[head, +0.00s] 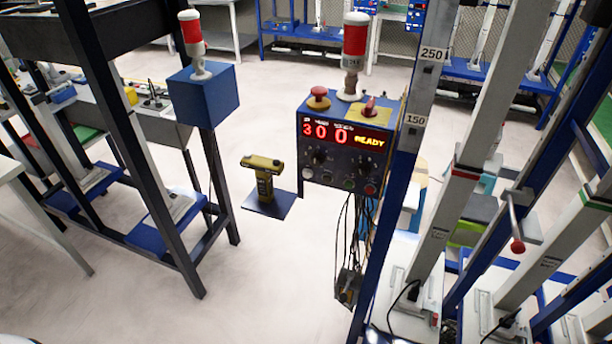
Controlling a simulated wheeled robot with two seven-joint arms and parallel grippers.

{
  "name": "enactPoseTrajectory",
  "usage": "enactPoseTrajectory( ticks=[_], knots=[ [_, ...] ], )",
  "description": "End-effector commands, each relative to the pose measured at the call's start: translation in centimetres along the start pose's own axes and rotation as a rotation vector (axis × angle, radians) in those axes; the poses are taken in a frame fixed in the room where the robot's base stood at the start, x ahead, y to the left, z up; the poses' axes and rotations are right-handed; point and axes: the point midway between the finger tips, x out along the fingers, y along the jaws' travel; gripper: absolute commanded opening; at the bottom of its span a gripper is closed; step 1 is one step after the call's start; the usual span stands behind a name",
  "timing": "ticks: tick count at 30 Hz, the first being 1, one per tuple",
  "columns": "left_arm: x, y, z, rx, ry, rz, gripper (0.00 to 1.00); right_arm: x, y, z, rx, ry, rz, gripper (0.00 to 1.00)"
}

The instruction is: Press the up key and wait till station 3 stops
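A dark control box (343,153) stands right of centre, with a lit red display (340,134) that seems to read 3, 0, 0 and a yellow READY. Below the display are black knobs (320,156) and small buttons: a white one (307,173), a green one (348,184) and a red one (370,190). Their labels are too small to read, so I cannot tell which is the up key. A red mushroom button (318,98) and a red switch (370,106) sit on top. Neither of my grippers is in view.
A red-and-white beacon (354,50) stands on the control box; another (193,45) stands on a blue box (204,93). A yellow handheld tool (263,175) rests on a small blue shelf (270,204). A blue post (390,200) and grey columns crowd the right. Floor (270,290) is clear front centre.

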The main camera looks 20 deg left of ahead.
Motion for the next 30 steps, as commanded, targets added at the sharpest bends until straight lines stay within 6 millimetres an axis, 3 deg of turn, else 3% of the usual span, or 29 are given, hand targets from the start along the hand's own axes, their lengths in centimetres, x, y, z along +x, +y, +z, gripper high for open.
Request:
enactPoseTrajectory(
  ticks=[1, 4, 30],
  knots=[
    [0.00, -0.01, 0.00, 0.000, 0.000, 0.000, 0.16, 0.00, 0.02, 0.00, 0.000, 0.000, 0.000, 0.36],
    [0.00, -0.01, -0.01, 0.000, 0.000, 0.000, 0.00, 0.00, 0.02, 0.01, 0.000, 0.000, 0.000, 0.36],
    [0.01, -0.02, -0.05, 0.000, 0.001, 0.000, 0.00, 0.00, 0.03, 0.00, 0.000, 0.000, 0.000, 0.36]
  ],
)
